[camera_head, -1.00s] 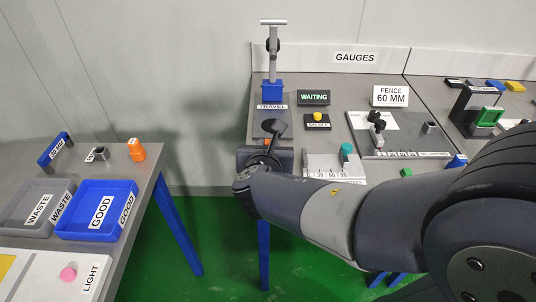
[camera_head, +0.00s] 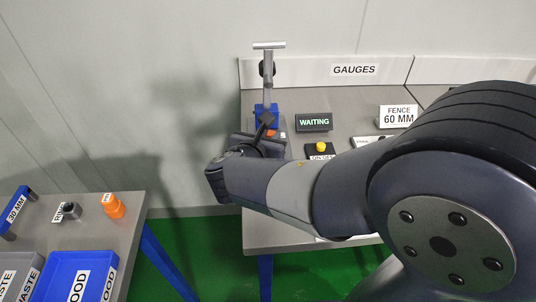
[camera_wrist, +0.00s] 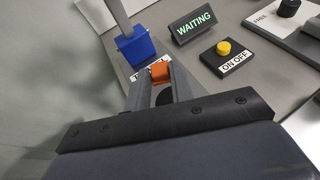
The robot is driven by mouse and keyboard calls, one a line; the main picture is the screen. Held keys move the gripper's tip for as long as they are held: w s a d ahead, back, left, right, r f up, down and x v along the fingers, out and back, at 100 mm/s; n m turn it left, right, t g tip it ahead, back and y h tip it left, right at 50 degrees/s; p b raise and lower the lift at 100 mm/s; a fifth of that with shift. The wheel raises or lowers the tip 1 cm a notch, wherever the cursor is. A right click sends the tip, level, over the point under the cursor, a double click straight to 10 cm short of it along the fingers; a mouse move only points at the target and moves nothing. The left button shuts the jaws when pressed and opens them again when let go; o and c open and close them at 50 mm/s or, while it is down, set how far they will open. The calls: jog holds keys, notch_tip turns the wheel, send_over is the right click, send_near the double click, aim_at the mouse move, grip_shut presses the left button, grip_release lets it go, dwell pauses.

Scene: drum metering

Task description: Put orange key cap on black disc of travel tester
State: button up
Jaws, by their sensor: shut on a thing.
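The orange key cap (camera_wrist: 159,71) is held between the fingertips of my gripper (camera_wrist: 158,76) in the wrist view. A sliver of orange shows beside my gripper (camera_head: 268,130) in the head view. The travel tester has a blue block (camera_wrist: 135,48) and a grey post (camera_head: 268,75) with a T-shaped top. The TRAVEL label is partly hidden by my fingers.
The WAITING display (camera_head: 314,122) and yellow ON/OFF button (camera_wrist: 223,48) stand right of the tester. A FENCE 60 MM sign (camera_head: 398,116) is further right. The wall with the GAUGES sign (camera_head: 354,70) is behind. A side table with a blue bin (camera_head: 72,278) stands left.

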notch_tip(320, 180, down, 8)
jog(key=shift+f+b, duration=0.1)
jog(key=shift+b, duration=0.85)
jog(key=o, duration=0.9)
jog(key=shift+f, duration=0.1)
jog(key=shift+o, duration=0.2)
jog(key=shift+r, duration=0.25)
jog(key=p+v, duration=0.1)
jog(key=v, duration=1.1)
jog(key=shift+p, duration=0.3)
